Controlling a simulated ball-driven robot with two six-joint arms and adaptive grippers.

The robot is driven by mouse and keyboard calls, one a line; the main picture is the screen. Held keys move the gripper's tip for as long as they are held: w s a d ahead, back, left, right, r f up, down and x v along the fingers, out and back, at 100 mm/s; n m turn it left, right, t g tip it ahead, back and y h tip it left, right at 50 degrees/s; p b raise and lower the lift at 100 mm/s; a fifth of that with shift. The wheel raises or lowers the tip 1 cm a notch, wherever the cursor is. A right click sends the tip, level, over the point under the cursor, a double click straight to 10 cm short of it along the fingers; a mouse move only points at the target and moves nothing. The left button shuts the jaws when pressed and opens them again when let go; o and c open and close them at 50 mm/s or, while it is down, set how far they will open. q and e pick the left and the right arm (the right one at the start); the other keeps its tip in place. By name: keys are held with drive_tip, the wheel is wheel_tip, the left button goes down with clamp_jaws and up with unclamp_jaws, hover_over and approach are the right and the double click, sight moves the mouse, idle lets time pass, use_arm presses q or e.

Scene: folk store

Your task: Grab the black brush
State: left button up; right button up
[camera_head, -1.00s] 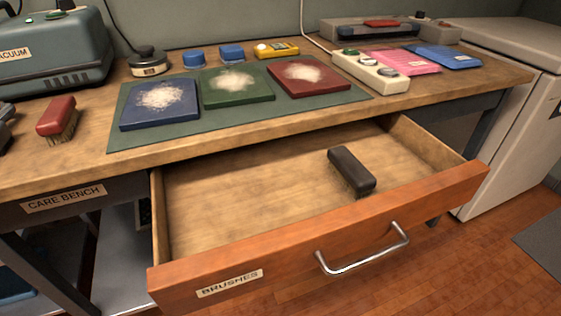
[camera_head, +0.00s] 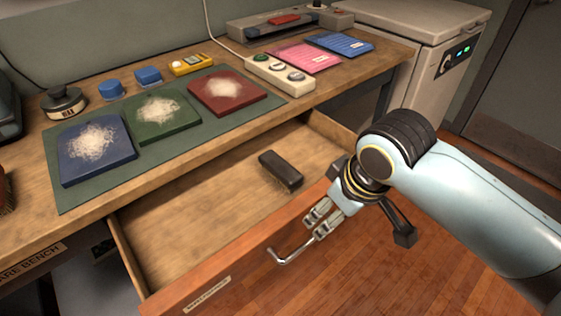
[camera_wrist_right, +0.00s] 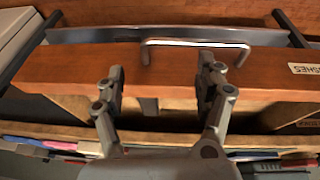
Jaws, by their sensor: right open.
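The black brush (camera_head: 281,171) lies in the open drawer (camera_head: 180,215), toward its right side, with its bristles partly visible. My right gripper (camera_head: 306,236) is open and empty at the drawer's front panel, close to the metal handle (camera_head: 285,258). In the right wrist view, the open fingers of my right gripper (camera_wrist_right: 162,85) stand either side of part of the front panel (camera_wrist_right: 175,68), with the handle (camera_wrist_right: 195,43) beyond them. I cannot tell whether the fingers touch the panel. The brush cannot be made out in the right wrist view. My left gripper is not in view.
Blue (camera_head: 95,152), green (camera_head: 160,119) and red (camera_head: 226,92) pads with pale fibres lie on a green mat (camera_head: 52,185) on the bench above the drawer. A red brush (camera_head: 5,190) shows at the left edge. A light cabinet (camera_head: 425,70) stands right of the bench.

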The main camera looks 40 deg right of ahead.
drive_tip(key=y, duration=0.1)
approach(281, 165)
drive_tip(key=shift+t, duration=0.4)
drive_tip(key=x, duration=0.5)
drive_tip(key=shift+s+d+f, duration=0.15)
drive_tip(key=shift+s+d, duration=0.2)
drive_tip(key=shift+s, duration=0.05)
drive_tip(key=x, duration=0.1)
drive_tip(key=b+x, duration=0.1)
drive_tip(key=x, duration=0.3)
drive_tip(key=shift+w+a+b, duration=0.1)
drive_tip(key=shift+a+b, duration=0.3)
drive_tip(key=shift+w+f, duration=0.15)
drive_tip(key=shift+f, duration=0.15)
drive_tip(key=shift+f, duration=0.2)
drive_tip(key=c, duration=1.3)
